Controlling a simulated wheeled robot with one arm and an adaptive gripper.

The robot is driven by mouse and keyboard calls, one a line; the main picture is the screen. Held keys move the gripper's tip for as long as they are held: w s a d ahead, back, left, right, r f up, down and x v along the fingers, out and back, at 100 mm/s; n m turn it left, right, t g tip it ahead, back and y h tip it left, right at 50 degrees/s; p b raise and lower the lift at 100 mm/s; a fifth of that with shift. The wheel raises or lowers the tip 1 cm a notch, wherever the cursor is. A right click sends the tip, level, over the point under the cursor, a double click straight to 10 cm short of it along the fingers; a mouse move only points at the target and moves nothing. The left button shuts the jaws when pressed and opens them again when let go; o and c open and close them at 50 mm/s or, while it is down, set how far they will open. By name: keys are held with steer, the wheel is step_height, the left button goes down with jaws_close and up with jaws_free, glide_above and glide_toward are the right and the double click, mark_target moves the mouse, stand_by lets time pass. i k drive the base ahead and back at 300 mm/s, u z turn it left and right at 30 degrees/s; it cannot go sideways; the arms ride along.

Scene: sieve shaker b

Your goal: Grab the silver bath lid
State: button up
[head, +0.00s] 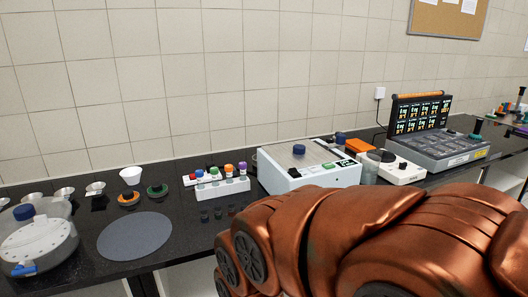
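A white and light grey bath unit (310,180) stands on the black bench right of the middle. On its top is a flat silver-grey lid (283,159) with a dark blue knob (299,149). The lid appears to lie flat on the bath. My copper-coloured arm fills the lower right, in front of the bench, and its upper edge comes close below the bath's front. My gripper is not visible, so I cannot see its fingers or whether it holds anything.
A white rack with coloured caps (222,188) stands just left of the bath. A round grey mat (135,236) and a round device (35,245) are farther left. A white instrument (403,170) and a grey unit with dark screens (437,150) stand right. A tiled wall is behind.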

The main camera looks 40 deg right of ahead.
mark_target(305, 153)
steer(key=u, duration=0.3)
steer(key=i, duration=0.65)
steer(key=z, duration=0.65)
steer(key=i, duration=0.7)
steer(key=z, duration=0.75)
